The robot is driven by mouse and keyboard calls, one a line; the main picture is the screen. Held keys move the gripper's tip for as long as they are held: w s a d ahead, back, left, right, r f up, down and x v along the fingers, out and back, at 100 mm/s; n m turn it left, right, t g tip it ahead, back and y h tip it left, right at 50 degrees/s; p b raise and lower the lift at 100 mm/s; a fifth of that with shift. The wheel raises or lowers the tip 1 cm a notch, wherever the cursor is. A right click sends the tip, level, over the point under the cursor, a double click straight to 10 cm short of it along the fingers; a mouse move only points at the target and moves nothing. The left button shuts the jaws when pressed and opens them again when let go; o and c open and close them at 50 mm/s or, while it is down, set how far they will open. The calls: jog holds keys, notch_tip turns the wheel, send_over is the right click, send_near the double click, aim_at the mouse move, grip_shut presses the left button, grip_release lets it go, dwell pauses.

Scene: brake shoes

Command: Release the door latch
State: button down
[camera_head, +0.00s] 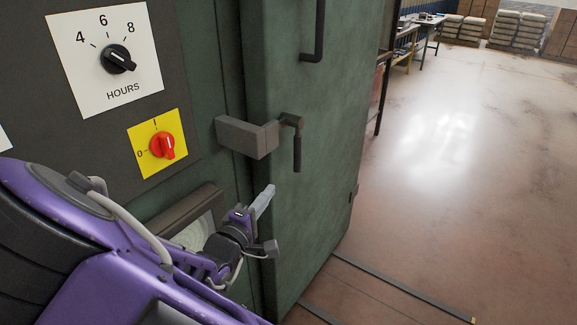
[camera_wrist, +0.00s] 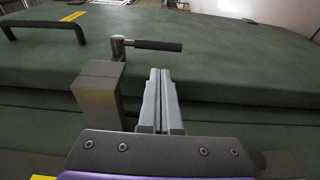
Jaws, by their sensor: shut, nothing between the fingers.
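The green door (camera_head: 312,185) fills the middle of the head view and looks closed against the dark green cabinet. The latch is a dark lever handle (camera_head: 297,150) hanging down beside a grey block (camera_head: 247,136) on the door's left edge. In the wrist view the lever handle (camera_wrist: 155,45) lies sideways at the top, and the grey block (camera_wrist: 98,90) stands left of my fingers. My gripper (camera_head: 268,190) is shut and empty, below the block and lever and apart from the lever. In the wrist view my gripper (camera_wrist: 159,75) points toward the lever.
A fixed pull handle (camera_head: 317,35) sits higher on the door. The panel left has an hours dial (camera_head: 117,58) and a red switch (camera_head: 163,146). Open floor (camera_head: 440,180) lies right of the door, with tables (camera_head: 415,35) farther back.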

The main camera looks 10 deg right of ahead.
aim_at(296, 158)
jog(key=b+x, duration=0.2)
jog(key=x, duration=1.2)
jog(key=shift+w+f+b, duration=0.1)
jog(key=shift+b, duration=0.3)
